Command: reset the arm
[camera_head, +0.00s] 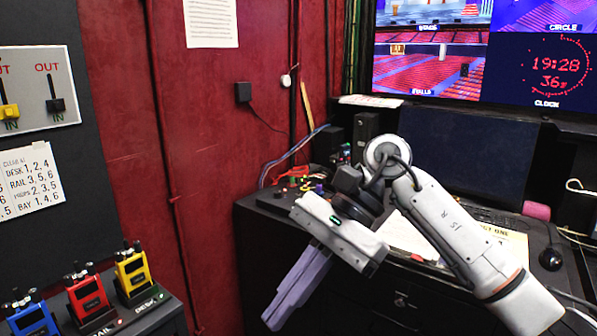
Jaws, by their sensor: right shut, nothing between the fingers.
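My right arm (450,235) comes in from the lower right, and its gripper (290,295) points down and to the left. Its fingers are together and hold nothing. The gripper hangs in front of the dark desk's front face, apart from the walkie-talkies at the lower left. My left gripper is not in view.
Blue (30,317), red (88,297) and yellow (132,270) radios stand on a dark stand at the lower left. A switch panel (35,88) is on the left wall. A dark desk (270,225) holds papers, a mouse (551,258) and cables below a screen (430,75).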

